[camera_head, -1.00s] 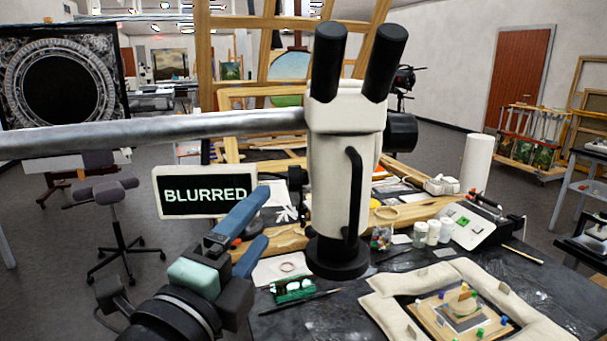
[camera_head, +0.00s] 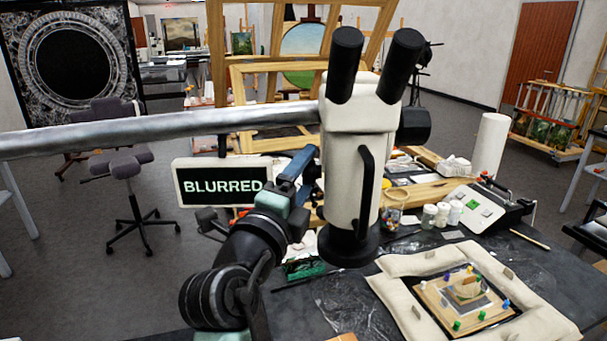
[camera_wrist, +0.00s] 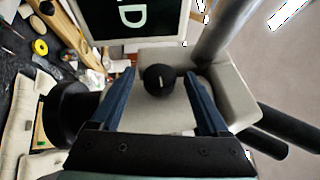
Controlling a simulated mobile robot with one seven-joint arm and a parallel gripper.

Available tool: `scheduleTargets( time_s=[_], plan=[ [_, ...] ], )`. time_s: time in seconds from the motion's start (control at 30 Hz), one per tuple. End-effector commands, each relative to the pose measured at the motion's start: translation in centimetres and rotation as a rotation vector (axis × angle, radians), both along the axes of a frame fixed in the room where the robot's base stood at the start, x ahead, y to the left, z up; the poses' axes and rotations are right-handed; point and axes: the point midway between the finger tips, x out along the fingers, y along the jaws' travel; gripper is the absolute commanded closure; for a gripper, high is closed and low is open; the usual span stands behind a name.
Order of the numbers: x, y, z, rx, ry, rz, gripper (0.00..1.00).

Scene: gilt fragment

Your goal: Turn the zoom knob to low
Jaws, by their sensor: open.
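A white stereo microscope (camera_head: 345,165) with black eyepieces hangs from a metal boom over the table. In the wrist view, a round black knob (camera_wrist: 160,80) with a short light mark sits on the microscope's pale body (camera_wrist: 222,95). I take it as the zoom knob; no scale labels are readable. My gripper (camera_head: 308,160) is at the left side of the microscope in the head view, where this knob is hidden. In the wrist view my gripper (camera_wrist: 160,74) is open, its blue fingers on either side of the knob with gaps. Another black knob (camera_head: 414,125) shows on the microscope's right side.
A sign (camera_head: 222,181) reading "BLURRED" stands just left of the microscope, close to my gripper. The boom (camera_head: 160,132) crosses above my arm. Below right, a padded frame (camera_head: 435,262) holds a small gilt piece. Jars (camera_head: 441,214) stand behind it.

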Motion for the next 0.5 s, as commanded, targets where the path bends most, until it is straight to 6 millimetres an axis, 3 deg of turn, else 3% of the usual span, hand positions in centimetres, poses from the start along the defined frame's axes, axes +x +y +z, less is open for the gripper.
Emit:
scheduleTargets(
  time_s=[0.07, 0.43, 0.5],
  plan=[
    [-0.01, -0.01, 0.01, 0.000, 0.000, 0.000, 0.28],
    [-0.03, -0.01, -0.01, 0.000, 0.000, -0.001, 0.95],
    [-0.03, -0.01, -0.02, 0.000, 0.001, -0.001, 1.00]
  ],
)
